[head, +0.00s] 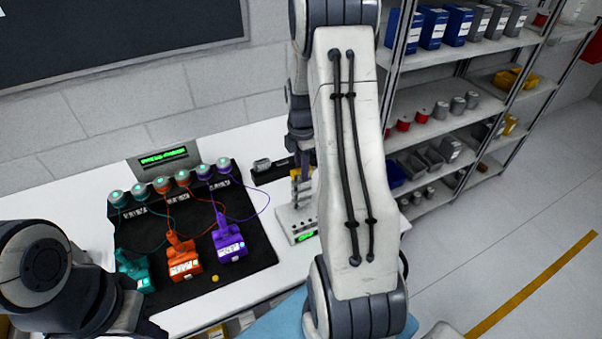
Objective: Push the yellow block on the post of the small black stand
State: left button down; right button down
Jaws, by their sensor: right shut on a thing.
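My right gripper (299,170) points down at the back of the white table, beside my raised right arm. A low black piece (273,172) lies just left of the gripper and may be the black stand; no post can be made out. My left arm is at the lower left, and its gripper is out of view.
The pale device (303,239) stands below the gripper. A black mat (190,284) holds teal, orange and purple modules wired to several round knobs. A display box (163,158) stands behind. Shelving (440,95) is at the right.

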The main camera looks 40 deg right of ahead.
jog(key=shift+r, duration=0.2)
jog(key=shift+r+p, duration=1.9)
jog(key=shift+r, duration=0.25)
jog(key=s+d+p, duration=0.1)
jog(key=s+d, duration=0.4)
jog(key=d, duration=0.3)
jog(key=s+d+p, duration=0.1)
jog(key=s+d, duration=0.5)
jog(key=d, duration=0.3)
jog(key=shift+d, duration=0.2)
notch_tip(320, 180, down, 17)
jog(key=b, duration=1.1)
jog(key=shift+r, duration=0.15)
jog(key=shift+f+b, duration=0.6)
jog(key=shift+f, duration=0.05)
